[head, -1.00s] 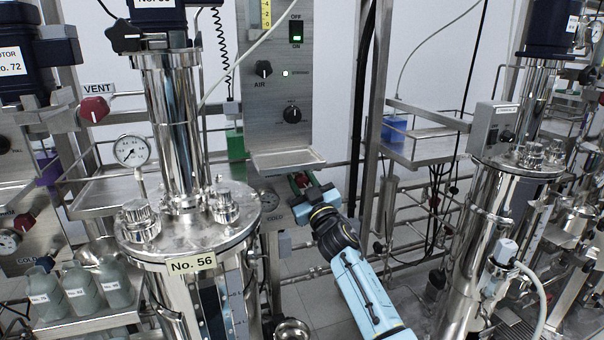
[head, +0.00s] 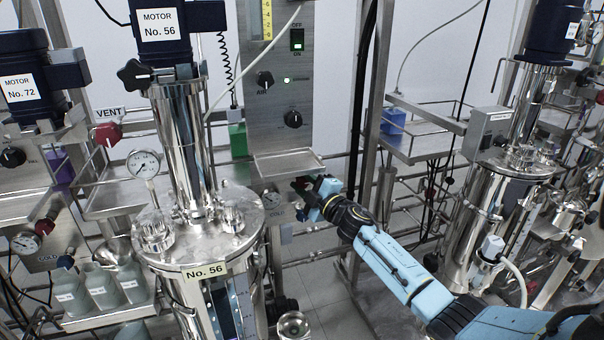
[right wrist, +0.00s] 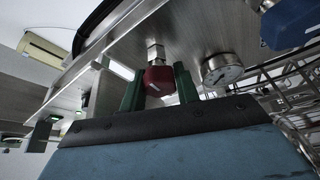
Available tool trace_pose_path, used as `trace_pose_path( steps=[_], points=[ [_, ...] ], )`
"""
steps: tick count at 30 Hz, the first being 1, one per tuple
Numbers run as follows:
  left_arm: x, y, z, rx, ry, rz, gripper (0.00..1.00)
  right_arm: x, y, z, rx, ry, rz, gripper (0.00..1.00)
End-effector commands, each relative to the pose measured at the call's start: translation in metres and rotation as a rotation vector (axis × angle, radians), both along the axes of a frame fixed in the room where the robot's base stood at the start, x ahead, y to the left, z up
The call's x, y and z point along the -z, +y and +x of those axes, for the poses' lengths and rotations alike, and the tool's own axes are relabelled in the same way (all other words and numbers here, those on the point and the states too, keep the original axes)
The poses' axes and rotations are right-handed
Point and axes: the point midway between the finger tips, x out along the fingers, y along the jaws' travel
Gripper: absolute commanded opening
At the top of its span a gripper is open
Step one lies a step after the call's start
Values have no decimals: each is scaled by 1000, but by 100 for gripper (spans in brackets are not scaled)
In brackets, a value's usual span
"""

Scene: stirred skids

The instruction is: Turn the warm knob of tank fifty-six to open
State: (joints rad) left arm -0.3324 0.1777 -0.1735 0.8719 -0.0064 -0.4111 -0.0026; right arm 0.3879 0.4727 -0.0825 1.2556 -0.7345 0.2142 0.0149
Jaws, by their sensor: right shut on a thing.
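Tank fifty-six (head: 235,205) stands left of centre in the head view, with its "No. 56" label (head: 205,270) on the rim. My right gripper (head: 308,187) is at the panel to the right of this tank, below the small metal shelf. In the right wrist view its green fingers (right wrist: 158,88) are shut on a red knob (right wrist: 158,79) on a short metal stem, one finger on each side. The knob is hidden behind the gripper in the head view. Any open or closed marking for it cannot be read. My left gripper is not in view.
A round gauge (right wrist: 222,70) sits close beside the red knob, and a blue knob (right wrist: 290,22) is further right in the wrist view. The metal shelf (head: 288,164) juts out just above my gripper. Pipe rails (head: 410,205) and another tank (head: 480,215) stand to the right.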

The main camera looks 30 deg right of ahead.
Motion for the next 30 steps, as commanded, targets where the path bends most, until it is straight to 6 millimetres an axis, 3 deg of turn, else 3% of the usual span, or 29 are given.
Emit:
trace_pose_path(
  steps=[3,8,18,30],
  points=[
    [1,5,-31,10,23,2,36,-3,0,0,0,25,-91,8],
    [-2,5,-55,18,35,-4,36,-2,0,0,-1,52,-202,8],
    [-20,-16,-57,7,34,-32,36,0,0,0,0,93,-379,8],
    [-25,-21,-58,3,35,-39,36,2,0,0,0,106,-439,8]
  ],
)
